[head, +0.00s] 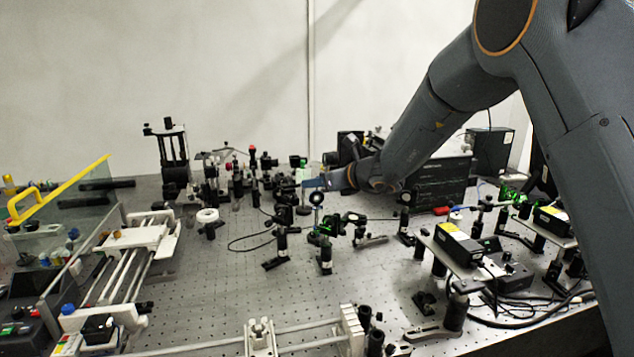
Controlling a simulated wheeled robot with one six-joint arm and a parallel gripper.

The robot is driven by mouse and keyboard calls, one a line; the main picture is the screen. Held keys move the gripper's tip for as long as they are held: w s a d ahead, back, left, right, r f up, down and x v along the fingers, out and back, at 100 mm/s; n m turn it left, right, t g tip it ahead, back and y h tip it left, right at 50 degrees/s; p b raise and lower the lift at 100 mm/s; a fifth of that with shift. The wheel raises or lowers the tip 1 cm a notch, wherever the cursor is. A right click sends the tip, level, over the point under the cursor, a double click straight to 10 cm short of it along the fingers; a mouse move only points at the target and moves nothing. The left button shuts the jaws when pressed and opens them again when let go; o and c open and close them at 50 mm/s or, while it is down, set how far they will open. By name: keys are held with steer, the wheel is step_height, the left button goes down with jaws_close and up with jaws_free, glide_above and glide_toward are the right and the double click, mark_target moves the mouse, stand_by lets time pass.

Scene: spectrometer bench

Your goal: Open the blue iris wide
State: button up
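A small round mount with a dark opening and a bluish rim (317,198) stands on a post in the middle of the bench; it looks like the blue iris, but it is too small to tell how wide its opening is. My arm reaches in from the upper right. My gripper (316,183) is at the arm's end, just above and behind the round mount in the picture. Its fingers are small and pale, and I cannot tell whether they are open or touch the mount. Any lever on the iris is not discernible.
Several black optic mounts (325,255) stand close in front of the gripper. A black box (440,180) stands behind the arm. Yellow-topped black devices (458,243) sit at the right. A rail stage (140,240) and clear panel fill the left. Bare perforated bench (220,300) lies at front centre-left.

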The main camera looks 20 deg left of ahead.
jaws_close()
steer(key=shift+w+d+f+b, duration=0.1)
steer(key=shift+d+b, duration=0.05)
steer(key=shift+b, duration=0.2)
steer(key=m+y+b, duration=0.1)
steer(key=d+b, duration=0.1)
steer(key=shift+w+f+m+y+b, duration=0.25)
steer(key=shift+w+m+y+b, duration=0.1)
steer(key=shift+m+y, duration=0.05)
steer(key=shift+w+d+f+m+y+b, duration=0.2)
steer(key=shift+d+m+y+b, duration=0.15)
steer(key=shift+m+y+b, duration=0.5)
steer(key=shift+w+d+f+m+y+b, duration=0.15)
steer(key=shift+d+m+y+b, duration=0.3)
steer(key=shift+m+b, duration=0.55)
steer(key=shift+a+r, duration=0.1)
jaws_free()
